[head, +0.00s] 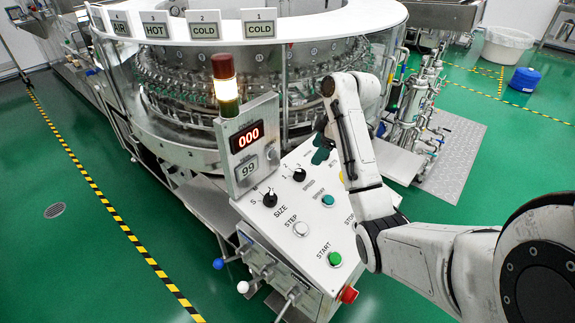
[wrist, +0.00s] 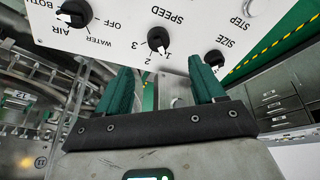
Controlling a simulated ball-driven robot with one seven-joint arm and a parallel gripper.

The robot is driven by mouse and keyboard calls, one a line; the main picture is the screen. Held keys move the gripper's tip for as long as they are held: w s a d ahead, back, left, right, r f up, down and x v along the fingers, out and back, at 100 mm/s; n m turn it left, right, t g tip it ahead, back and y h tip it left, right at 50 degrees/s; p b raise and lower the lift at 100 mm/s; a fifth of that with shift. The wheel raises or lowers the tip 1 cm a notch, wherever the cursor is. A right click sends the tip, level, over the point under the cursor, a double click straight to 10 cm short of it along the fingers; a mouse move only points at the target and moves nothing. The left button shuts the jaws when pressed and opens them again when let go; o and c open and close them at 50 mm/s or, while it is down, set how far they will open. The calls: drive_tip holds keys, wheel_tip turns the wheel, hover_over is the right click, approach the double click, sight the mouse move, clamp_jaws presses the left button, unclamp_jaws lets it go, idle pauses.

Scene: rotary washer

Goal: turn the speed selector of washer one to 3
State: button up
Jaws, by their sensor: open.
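The speed selector (head: 299,174) is a black knob on the sloping white control panel (head: 318,215). In the wrist view the speed selector (wrist: 158,39) sits under the word SPEED, with 1, 2 and 3 beside it. Its white mark appears to point toward 1. My gripper (head: 322,148) has dark green fingers and hangs over the panel's far part, beyond the knob in the head view. In the wrist view my gripper (wrist: 161,64) is open and empty, the knob showing beyond the gap between the fingertips, apart from both.
The size knob (wrist: 214,58) and the air/water knob (wrist: 74,14) flank the speed selector. A step button (head: 301,229), green start button (head: 334,259) and display post (head: 249,140) share the panel. The round washer (head: 185,155) stands behind. Green floor is open at left.

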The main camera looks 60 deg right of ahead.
sight(302, 171)
drive_tip(key=b+x, duration=0.3)
drive_tip(key=x, duration=0.8)
drive_tip(key=shift+w+r+b, duration=0.1)
drive_tip(key=shift+w+b, duration=0.05)
drive_tip(key=shift+b, duration=0.15)
drive_tip(key=c, duration=1)
drive_tip(key=shift+c, duration=0.2)
